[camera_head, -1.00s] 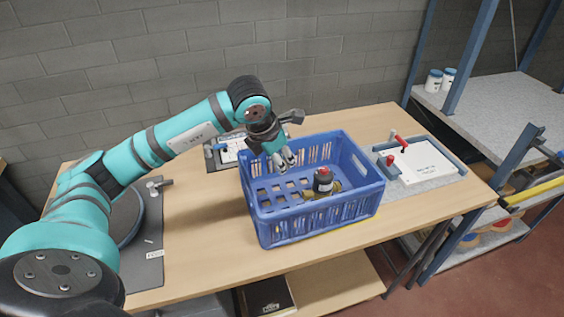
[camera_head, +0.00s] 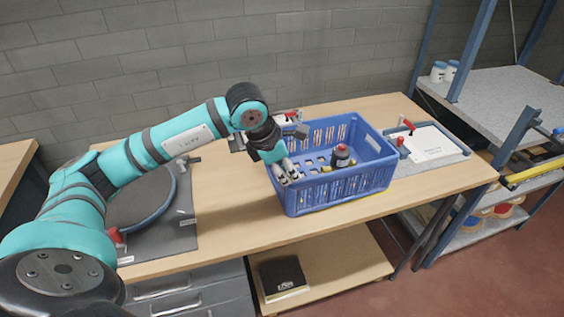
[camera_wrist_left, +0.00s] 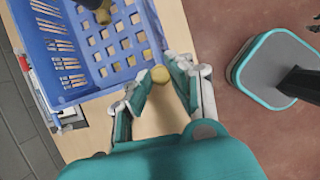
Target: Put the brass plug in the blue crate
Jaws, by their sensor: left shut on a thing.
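The blue crate (camera_head: 335,190) stands on the wooden table, and its slotted wall and floor show in the left wrist view (camera_wrist_left: 100,72). My left gripper (camera_head: 287,172) is at the crate's left front corner, near the rim. In the left wrist view my left gripper (camera_wrist_left: 160,82) is shut on the brass plug (camera_wrist_left: 160,74), whose round end shows between the fingertips. There it appears beside the crate's edge; I cannot tell its height over the rim. The plug is hidden by the fingers in the head view. My right gripper is not in view.
A dark bottle with a red band (camera_head: 341,156) stands in the crate, with a brass-coloured piece (camera_wrist_left: 103,14) near it. A board with a red-handled clamp (camera_head: 430,145) lies right of the crate. A round dark plate (camera_head: 140,198) is at the left. The table front is clear.

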